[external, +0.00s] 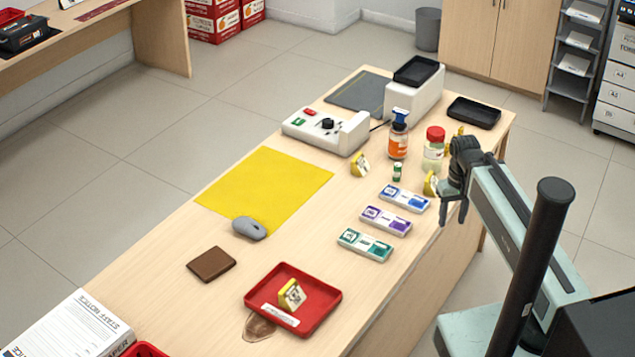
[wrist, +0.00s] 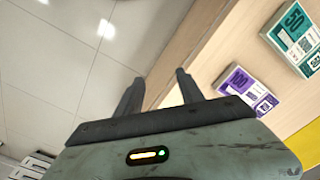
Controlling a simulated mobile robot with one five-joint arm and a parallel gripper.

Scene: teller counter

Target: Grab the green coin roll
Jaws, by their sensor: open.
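The green coin roll (external: 397,172) stands upright on the counter, a small green cylinder with a pale band, just in front of the orange-labelled spray bottle. My gripper (external: 452,205) is at the counter's right edge, to the right of the roll and apart from it. In the wrist view my gripper (wrist: 158,88) is open, with nothing between its two dark fingers. The roll does not show in the wrist view.
A spray bottle (external: 398,140) and a red-capped jar (external: 434,150) stand behind the roll. Blue (external: 404,199), purple (external: 386,221) and green (external: 365,245) banknote packs lie nearer. A yellow wedge sign (external: 360,165) stands left of the roll. A yellow mat (external: 265,185) lies flat farther left.

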